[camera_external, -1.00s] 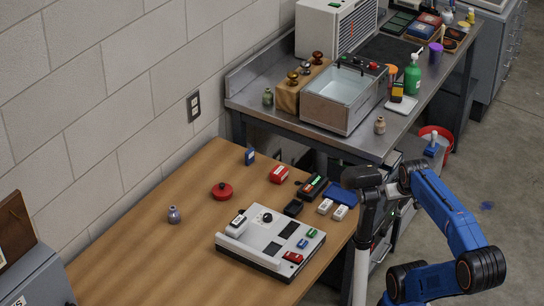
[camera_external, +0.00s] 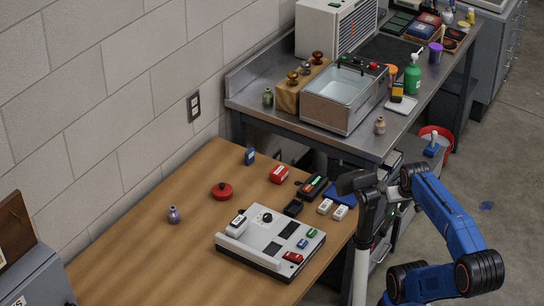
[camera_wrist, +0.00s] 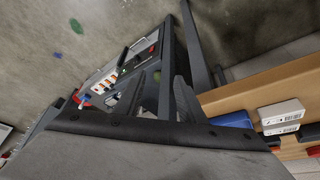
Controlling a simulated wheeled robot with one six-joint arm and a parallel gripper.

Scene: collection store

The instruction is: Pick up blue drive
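A small blue drive (camera_external: 302,243) lies on the right side of the pale device (camera_external: 262,262) on the wooden table, between a red and a green piece. A small blue upright block (camera_external: 250,156) stands at the table's back edge. A flat blue item (camera_external: 340,193) lies at the table's right edge, partly hidden by my arm; a blue thing also shows in the wrist view (camera_wrist: 232,120). My gripper (camera_external: 352,183) is at the table's right edge, away from the device. In the wrist view my gripper (camera_wrist: 158,98) has its fingers apart, with nothing seen between them up close.
Two white pieces (camera_external: 332,209), a black block (camera_external: 293,208), a dark box with a green display (camera_external: 312,187) and a red block (camera_external: 279,174) lie near my gripper. A red round item (camera_external: 222,191) and small vase (camera_external: 174,215) stand left. The front left tabletop is clear.

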